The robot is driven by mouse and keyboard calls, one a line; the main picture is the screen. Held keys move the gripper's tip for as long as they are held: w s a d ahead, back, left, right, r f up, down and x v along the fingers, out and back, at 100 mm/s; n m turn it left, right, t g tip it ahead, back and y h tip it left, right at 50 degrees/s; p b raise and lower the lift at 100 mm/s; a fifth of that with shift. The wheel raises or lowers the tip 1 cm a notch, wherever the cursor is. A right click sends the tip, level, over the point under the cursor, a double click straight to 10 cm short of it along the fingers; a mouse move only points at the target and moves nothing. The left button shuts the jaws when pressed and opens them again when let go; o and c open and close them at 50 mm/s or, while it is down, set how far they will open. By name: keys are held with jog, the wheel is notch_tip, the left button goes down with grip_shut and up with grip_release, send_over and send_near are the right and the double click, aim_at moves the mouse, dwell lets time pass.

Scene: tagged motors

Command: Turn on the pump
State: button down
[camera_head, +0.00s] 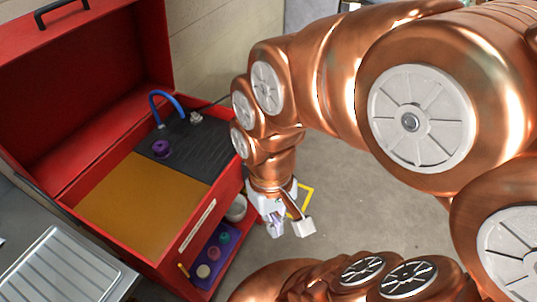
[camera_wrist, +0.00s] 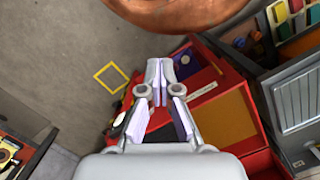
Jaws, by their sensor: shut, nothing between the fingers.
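A red chest (camera_head: 125,77) stands open at the left of the head view. On its top is a dark panel (camera_head: 205,158) with a blue hose (camera_head: 165,96), a small metal fitting (camera_head: 195,117) and a purple knob (camera_head: 161,149). No part is clearly marked as the pump, and I cannot tell whether anything runs. My gripper (camera_head: 289,228) is shut and empty, low in front of the chest's right end and apart from the knob. In the wrist view, my gripper's fingertips (camera_wrist: 160,68) meet in front of the red chest (camera_wrist: 199,62).
An ochre board (camera_head: 140,200) covers the chest top's front part. A lower purple shelf (camera_head: 207,271) holds small coloured round pieces. A grey ribbed tray (camera_head: 62,268) is at lower left. A yellow square outline (camera_head: 308,198) marks the floor. Bare floor lies right of the chest.

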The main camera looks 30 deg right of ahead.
jog(key=w+d+f+m+t+y+b, duration=0.25)
jog(key=w+f+m+b, duration=0.35)
jog(key=w, duration=0.5)
jog(key=w+d+f+m+t+y+b, duration=0.2)
jog(key=w+f+m+y+b, duration=0.3)
jog(key=w+m, duration=0.4)
jog(key=w+d+f+m+t+b, duration=0.2)
jog(key=d+f+m, duration=0.2)
jog(key=d, duration=0.4)
jog(key=w+d+f+m+t+h+b, duration=0.1)
jog(key=w+d+f+m+t+b, duration=0.1)
jog(key=d+f+m, duration=0.3)
jog(key=w+d+f+m+t+h+b, duration=0.1)
jog(key=d+f+m, duration=0.4)
jog(key=d, duration=0.8)
notch_tip(320, 180, down, 3)
jog(key=shift+w+d+r+t+b, duration=0.1)
jog(key=shift+w+d+t+b, duration=0.15)
jog(key=shift+w+t+b, duration=0.4)
jog(key=shift+w, duration=0.15)
